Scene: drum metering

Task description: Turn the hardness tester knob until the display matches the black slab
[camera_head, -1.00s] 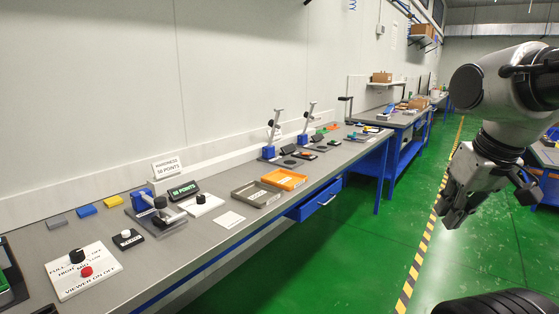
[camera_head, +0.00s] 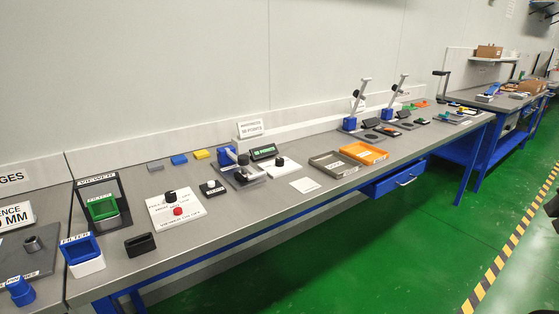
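The hardness tester (camera_head: 227,158) stands on the left half of the bench, with a blue body and a dark part above a grey base plate. Its tilted display (camera_head: 264,152) shows small green text that seems to end in POINTS; the digits are hard to read. A black knob (camera_head: 280,161) sits on a white base just right of the tester. A sign (camera_head: 250,128) behind it reads HARDNESS with a points value. I cannot single out the black slab with certainty; a dark piece lies under the tester head.
Grey, blue (camera_head: 179,160) and yellow (camera_head: 202,154) slabs lie behind. A white panel (camera_head: 177,207) with a black knob and red button is left of the tester. Grey and orange (camera_head: 364,152) trays stand right. A blue drawer (camera_head: 398,179) juts from the front. Green floor is clear.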

